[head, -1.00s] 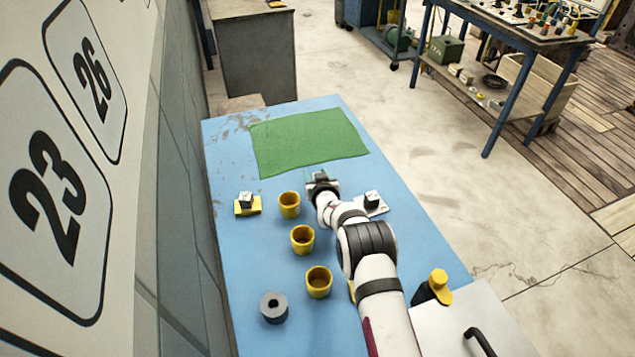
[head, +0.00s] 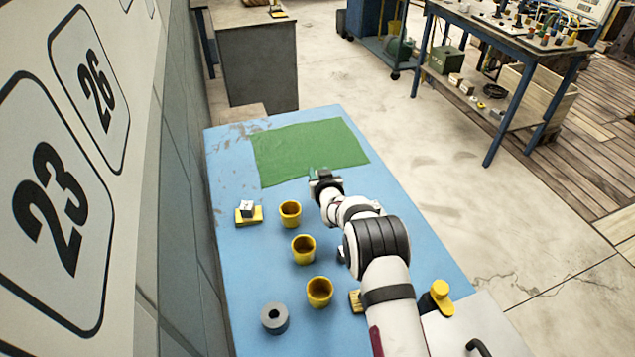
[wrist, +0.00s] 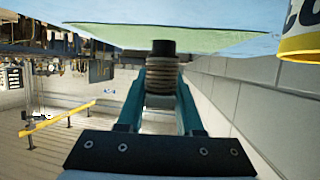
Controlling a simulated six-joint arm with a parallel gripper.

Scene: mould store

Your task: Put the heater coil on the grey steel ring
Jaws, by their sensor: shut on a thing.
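My gripper (head: 318,174) is over the blue table near the front edge of the green cloth. In the wrist view its teal fingers (wrist: 162,84) are shut on a ribbed brownish piece with a black end, seemingly the heater coil (wrist: 161,62). The fingers hide its sides. In the head view I cannot make the coil out. The grey steel ring (head: 274,318), a thick grey cylinder with a central hole, stands at the table's near left, well apart from the gripper.
Several yellow cups (head: 303,250) stand in a row between ring and gripper. The green cloth (head: 310,150) lies flat at the back. A yellow-topped black object (head: 438,297) is near the right edge. A wall borders the left.

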